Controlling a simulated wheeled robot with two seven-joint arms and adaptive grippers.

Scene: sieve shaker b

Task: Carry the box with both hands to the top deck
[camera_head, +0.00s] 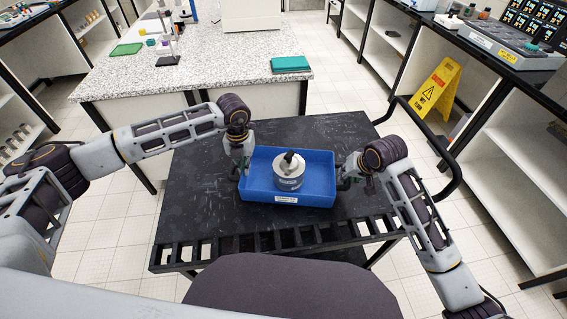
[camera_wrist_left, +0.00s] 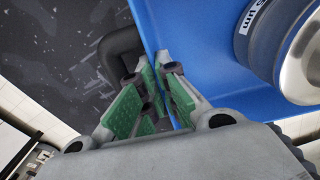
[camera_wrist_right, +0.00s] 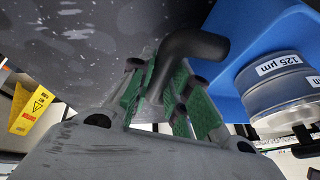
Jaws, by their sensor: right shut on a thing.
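The blue box (camera_head: 263,189) sits on the black deck of a cart (camera_head: 210,215), in the middle of the head view. A grey round sieve stack (camera_head: 289,172) stands in it; in the right wrist view the stack (camera_wrist_right: 275,85) shows a 125 µm label. My left gripper (camera_head: 240,168) is at the box's left side; in the left wrist view its green pads (camera_wrist_left: 157,95) are beside the box wall and a dark handle (camera_wrist_left: 118,55), and their grip is unclear. My right gripper (camera_head: 347,178) is shut on the dark right handle (camera_wrist_right: 190,45).
A speckled worktop (camera_head: 180,75) stands behind the cart, with a teal book (camera_head: 290,64) near its front right corner. A yellow wet-floor sign (camera_head: 437,88) stands at the right by black-topped shelves. The deck around the box is clear.

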